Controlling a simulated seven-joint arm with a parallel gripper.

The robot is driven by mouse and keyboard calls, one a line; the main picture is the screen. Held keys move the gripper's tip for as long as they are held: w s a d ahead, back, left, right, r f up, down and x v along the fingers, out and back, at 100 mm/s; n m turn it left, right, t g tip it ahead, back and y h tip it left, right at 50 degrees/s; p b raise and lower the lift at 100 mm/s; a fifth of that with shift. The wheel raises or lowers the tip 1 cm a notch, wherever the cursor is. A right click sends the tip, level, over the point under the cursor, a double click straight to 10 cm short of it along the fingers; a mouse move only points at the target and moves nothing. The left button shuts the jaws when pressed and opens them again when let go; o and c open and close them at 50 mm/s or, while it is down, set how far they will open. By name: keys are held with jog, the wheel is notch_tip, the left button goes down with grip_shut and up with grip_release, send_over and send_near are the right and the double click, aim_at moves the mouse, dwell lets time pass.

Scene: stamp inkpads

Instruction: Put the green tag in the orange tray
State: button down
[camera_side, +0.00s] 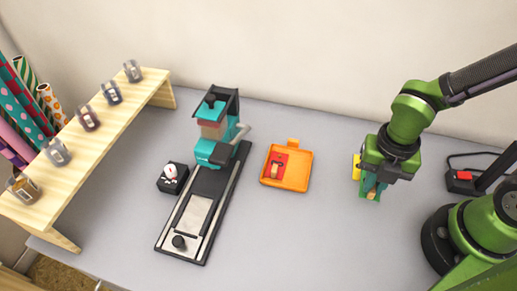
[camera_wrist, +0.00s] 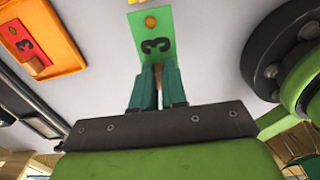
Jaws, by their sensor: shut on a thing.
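The green tag (camera_wrist: 152,32) carries a black 3 and a tan-ringed hole at its far end. My gripper (camera_wrist: 158,72) is shut on its near end. In the side view my gripper (camera_side: 371,190) is low over the table, right of the orange tray, and the tag is hard to make out against the fingers. The orange tray (camera_side: 303,172) lies open on the table with a red tag (camera_side: 281,160) inside. The tray (camera_wrist: 66,42) is at the upper left of the wrist view, apart from the green tag; the red tag (camera_wrist: 22,38) shows in it.
A yellow thing (camera_side: 356,167) is just beside my gripper. A teal press (camera_side: 218,130) on a dark rail stands left of the tray, with a small black box (camera_side: 172,178) by it. A wooden shelf (camera_side: 98,128) bears several jars. The table between tray and gripper is clear.

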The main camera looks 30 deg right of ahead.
jog(key=shift+w+a+f+n, duration=0.1)
jog(key=shift+w+a+n, duration=0.1)
jog(key=shift+n, duration=0.1)
send_over(296, 177)
jog(key=shift+s+d+f, duration=0.25)
jog(key=shift+s+f, duration=0.1)
jog(key=shift+f, duration=0.3)
jog(key=f, duration=0.2)
jog(key=shift+w+a+f, duration=0.2)
jog(key=shift+w+f, duration=0.1)
jog(key=shift+f, duration=0.5)
jog(key=shift+f, duration=0.2)
jog(key=c, duration=1.4)
grip_release()
jog(key=shift+c, duration=0.2)
